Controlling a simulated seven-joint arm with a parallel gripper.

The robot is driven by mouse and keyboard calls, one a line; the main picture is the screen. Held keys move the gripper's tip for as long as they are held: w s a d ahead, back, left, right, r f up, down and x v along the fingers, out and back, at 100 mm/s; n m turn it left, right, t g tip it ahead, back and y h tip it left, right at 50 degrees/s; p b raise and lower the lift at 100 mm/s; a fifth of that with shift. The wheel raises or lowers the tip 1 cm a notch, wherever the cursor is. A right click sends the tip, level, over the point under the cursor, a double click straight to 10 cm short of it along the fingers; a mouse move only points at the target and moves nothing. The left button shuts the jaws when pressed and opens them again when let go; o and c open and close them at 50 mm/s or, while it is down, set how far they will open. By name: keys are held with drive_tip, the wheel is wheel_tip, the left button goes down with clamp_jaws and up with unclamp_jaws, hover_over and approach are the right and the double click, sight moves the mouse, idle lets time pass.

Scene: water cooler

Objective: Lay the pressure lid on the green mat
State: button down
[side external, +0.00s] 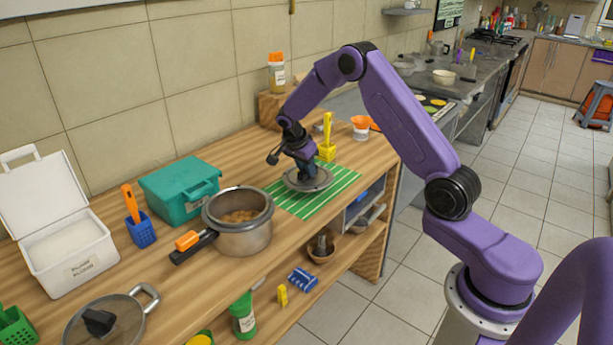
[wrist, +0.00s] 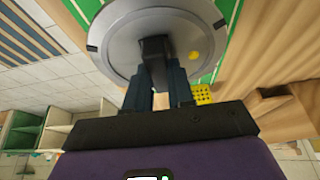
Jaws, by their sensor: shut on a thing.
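The pressure lid (side external: 319,183) is a round grey metal disc with a dark knob on top. It is over the green mat (side external: 325,198) with pale stripes, near the mat's back side. My gripper (side external: 306,170) points down and is shut on the lid's knob. In the wrist view the fingers (wrist: 158,85) hold the knob, the lid (wrist: 112,40) fills the upper middle, and green mat (wrist: 75,12) shows past its edge. The lid looks about level and very close to the mat; I cannot tell whether it touches.
An open pot (side external: 247,240) with brownish contents stands just left of the mat. A yellow utensil holder (side external: 326,150) is close behind the lid. A teal box (side external: 180,190) and a glass lid (side external: 104,325) are further left. The mat's front part is bare.

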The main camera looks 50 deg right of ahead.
sight(304, 170)
drive_tip(key=shift+f, duration=1.5)
drive_tip(key=shift+f, duration=0.2)
drive_tip(key=c, duration=1)
unclamp_jaws()
drive_tip(key=shift+r, duration=0.15)
drive_tip(key=v, duration=1.2)
drive_tip(key=shift+a+r, duration=0.1)
drive_tip(key=shift+a, duration=0.05)
